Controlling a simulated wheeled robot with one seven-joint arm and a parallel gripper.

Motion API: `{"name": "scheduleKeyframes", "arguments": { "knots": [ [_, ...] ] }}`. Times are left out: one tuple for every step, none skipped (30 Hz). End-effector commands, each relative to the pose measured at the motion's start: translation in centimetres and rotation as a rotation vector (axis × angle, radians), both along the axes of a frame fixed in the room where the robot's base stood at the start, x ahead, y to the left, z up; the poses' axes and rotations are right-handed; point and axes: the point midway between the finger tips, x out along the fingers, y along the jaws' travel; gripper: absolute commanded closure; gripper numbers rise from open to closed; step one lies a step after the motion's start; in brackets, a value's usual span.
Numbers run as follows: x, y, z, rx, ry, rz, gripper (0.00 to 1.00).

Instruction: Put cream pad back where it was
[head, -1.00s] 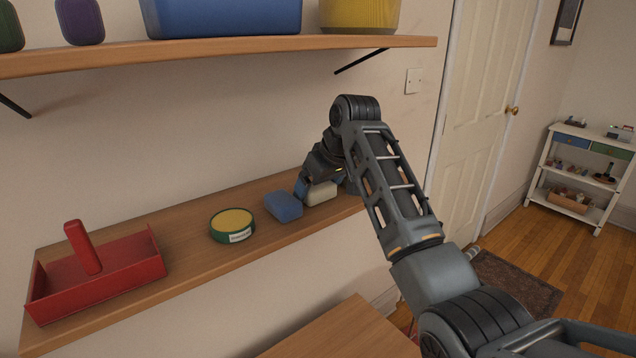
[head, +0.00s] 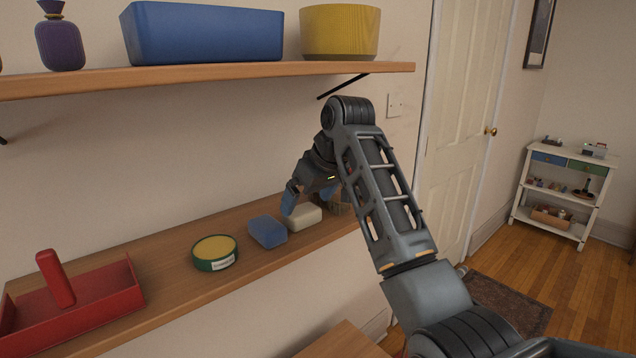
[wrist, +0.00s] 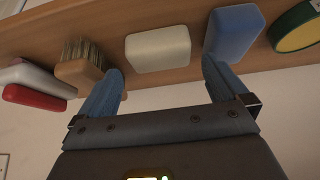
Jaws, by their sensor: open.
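The cream pad (head: 305,216) lies on the lower wooden shelf (head: 165,262), just right of a blue pad (head: 267,231). In the wrist view the cream pad (wrist: 158,49) lies beyond and between the two blue fingertips, with nothing gripped. My gripper (head: 308,200) is open and empty just above and behind the cream pad in the head view. It also shows in the wrist view (wrist: 163,82), its right fingertip close to the blue pad (wrist: 234,33) and its left one close to a wooden brush (wrist: 80,68).
A green tin with a yellow top (head: 215,252) and a red tray with an upright handle (head: 85,305) stand farther left on the shelf. White and red items (wrist: 38,85) lie past the brush. An upper shelf (head: 200,76) holding a blue bin and yellow bowl overhangs.

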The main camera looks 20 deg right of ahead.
Motion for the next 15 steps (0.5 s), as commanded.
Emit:
{"name": "scheduleKeyframes", "arguments": {
  "knots": [
    [-0.4, -0.2, 0.9, 0.000, -0.006, -0.001, 0.00],
    [-0.8, -0.3, 1.4, 0.000, -0.005, -0.001, 0.00],
    [-1.2, -0.5, 2.1, 0.000, -0.005, -0.002, 0.00],
    [-1.5, -0.6, 2.6, 0.000, -0.005, -0.002, 0.00],
    [-1.7, -0.7, 3.1, 0.000, -0.004, -0.002, 0.00],
    [-2.0, -0.8, 3.7, 0.000, -0.004, -0.002, 0.00],
    [-2.3, -0.9, 4.2, 0.000, -0.004, -0.001, 0.00],
    [-2.5, -0.9, 4.6, 0.000, -0.004, -0.001, 0.00],
    [-2.8, -1.0, 5.0, 0.000, -0.003, -0.001, 0.00],
    [-2.9, -1.0, 5.3, 0.001, -0.003, 0.000, 0.00],
    [-3.1, -1.1, 5.6, 0.001, -0.003, 0.000, 0.00],
    [-3.2, -1.1, 5.9, 0.000, -0.001, 0.000, 0.00],
    [-3.3, -1.1, 6.0, 0.000, -0.001, 0.000, 0.00],
    [-3.4, -1.2, 6.2, 0.001, -0.001, 0.000, 0.00],
    [-3.5, -1.2, 6.3, 0.001, -0.001, -0.001, 0.00]
  ]
}}
